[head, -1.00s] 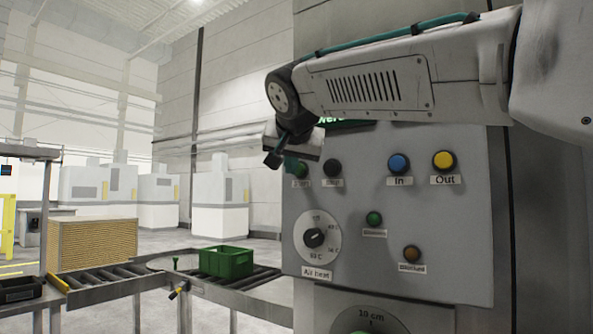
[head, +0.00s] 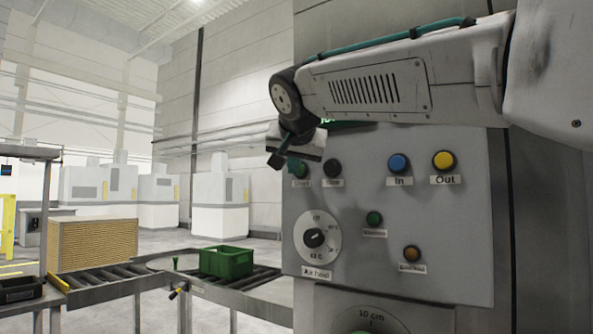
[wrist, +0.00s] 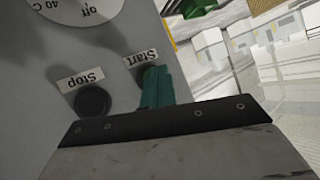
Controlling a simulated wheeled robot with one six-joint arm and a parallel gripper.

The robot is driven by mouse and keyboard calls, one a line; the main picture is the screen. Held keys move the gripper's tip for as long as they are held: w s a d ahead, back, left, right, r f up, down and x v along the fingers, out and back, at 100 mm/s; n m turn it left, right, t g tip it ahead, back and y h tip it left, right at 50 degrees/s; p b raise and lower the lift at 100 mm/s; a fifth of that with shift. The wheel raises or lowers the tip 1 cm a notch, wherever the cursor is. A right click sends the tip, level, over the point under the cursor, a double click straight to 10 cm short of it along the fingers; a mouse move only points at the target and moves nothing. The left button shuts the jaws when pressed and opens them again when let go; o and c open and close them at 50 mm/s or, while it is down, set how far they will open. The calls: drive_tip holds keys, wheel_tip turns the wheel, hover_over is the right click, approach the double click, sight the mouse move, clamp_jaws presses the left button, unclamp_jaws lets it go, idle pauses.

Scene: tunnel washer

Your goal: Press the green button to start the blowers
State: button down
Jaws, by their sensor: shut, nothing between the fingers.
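The green start button (head: 303,171) is at the upper left of the grey control panel (head: 456,235). In the wrist view its "Start" label (wrist: 139,57) shows, and the button is mostly hidden behind my fingers. My gripper (head: 291,164) is shut and empty, with teal fingertips in front of this button. In the wrist view my gripper (wrist: 155,78) covers the spot just by the label. I cannot tell whether the tips touch the button.
A black stop button (head: 332,168) sits close to the right of the start button. A blue "In" button (head: 398,164), a yellow "Out" button (head: 443,161) and an air heat dial (head: 314,238) are on the same panel. A green crate (head: 226,262) stands on rollers at left.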

drive_tip(key=shift+s+a, duration=0.55)
drive_tip(key=shift+s, duration=0.15)
drive_tip(key=s+a, duration=0.1)
drive_tip(key=s, duration=0.1)
drive_tip(key=s+a, duration=0.2)
idle(0.5)
idle(0.6)
